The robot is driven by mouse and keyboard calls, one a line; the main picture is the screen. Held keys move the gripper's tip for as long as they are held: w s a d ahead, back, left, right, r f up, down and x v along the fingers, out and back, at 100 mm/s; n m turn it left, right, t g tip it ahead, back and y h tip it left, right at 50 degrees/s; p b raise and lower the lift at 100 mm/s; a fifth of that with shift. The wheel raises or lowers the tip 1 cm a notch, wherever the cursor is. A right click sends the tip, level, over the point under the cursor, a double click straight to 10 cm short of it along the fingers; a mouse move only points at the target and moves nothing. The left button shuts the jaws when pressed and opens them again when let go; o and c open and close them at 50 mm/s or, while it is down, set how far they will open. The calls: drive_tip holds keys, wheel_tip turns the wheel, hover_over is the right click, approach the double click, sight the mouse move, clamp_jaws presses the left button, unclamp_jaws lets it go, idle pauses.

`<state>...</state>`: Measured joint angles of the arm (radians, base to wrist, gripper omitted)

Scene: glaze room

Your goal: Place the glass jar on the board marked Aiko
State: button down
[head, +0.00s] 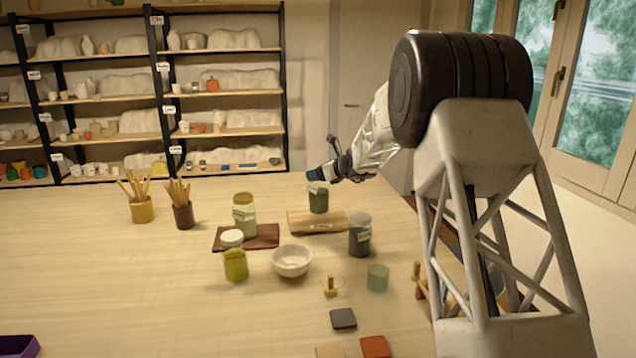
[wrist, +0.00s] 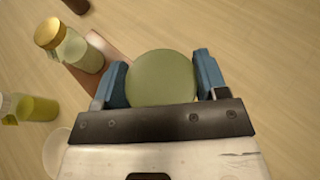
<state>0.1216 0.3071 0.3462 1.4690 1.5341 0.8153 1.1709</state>
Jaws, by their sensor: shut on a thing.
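My gripper (head: 320,178) is shut on a green jar (head: 318,200), taken here as the glass jar, near the back right of the table. In the wrist view its round green top (wrist: 162,80) sits between the blue fingers of my gripper (wrist: 163,82). In the head view the jar is upright at the back edge of a light wooden board (head: 300,223), which has a small label too small to read. I cannot tell whether the jar touches the board. A dark brown board (head: 262,238) lies to its left, with a gold-lidded jar (head: 244,218) on it.
A yellow-green jar with a white lid (head: 235,265), a white bowl (head: 292,262), a dark labelled jar (head: 359,242) and a pale green cup (head: 378,278) stand in front. Brush pots (head: 184,215) stand left. The table's left front is mostly clear.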

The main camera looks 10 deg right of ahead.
drive_tip(key=shift+w+r, duration=0.1)
drive_tip(key=shift+w, duration=0.4)
drive_tip(key=shift+f, duration=1.8)
drive_tip(key=shift+c, duration=0.8)
unclamp_jaws()
drive_tip(key=shift+s+f, duration=0.1)
drive_tip(key=shift+f, duration=0.1)
drive_tip(key=shift+r, duration=0.2)
